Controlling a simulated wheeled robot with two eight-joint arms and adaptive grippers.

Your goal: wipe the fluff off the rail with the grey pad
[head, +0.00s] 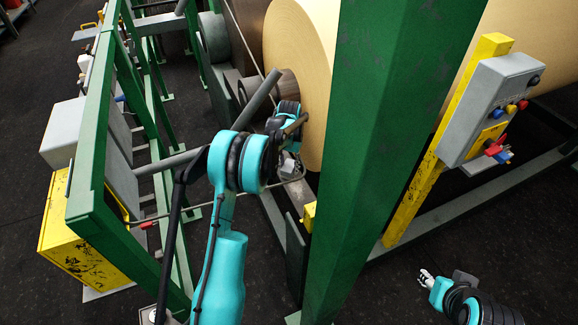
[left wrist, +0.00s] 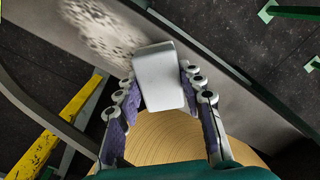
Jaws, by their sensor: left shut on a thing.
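The grey pad (left wrist: 160,75) is a pale, rounded block between the fingers of my left gripper (left wrist: 160,95) in the left wrist view. The gripper is shut on it. The rail (left wrist: 225,75) is a grey beam running diagonally behind the pad. A mottled, pale patch of fluff (left wrist: 103,32) lies on the rail, up and left of the pad. I cannot tell whether the pad touches the rail. In the head view my left gripper (head: 290,165) is small and partly hidden by the arm, below the big roll. My right gripper (head: 427,278) is at lower right; its jaw state is unclear.
A big tan roll (head: 303,70) stands just beside my left arm. A thick green post (head: 375,130) stands to its right. A control box (head: 490,105) sits on a yellow post (head: 405,205). A green frame (head: 95,130) and yellow cabinet (head: 75,240) stand at left.

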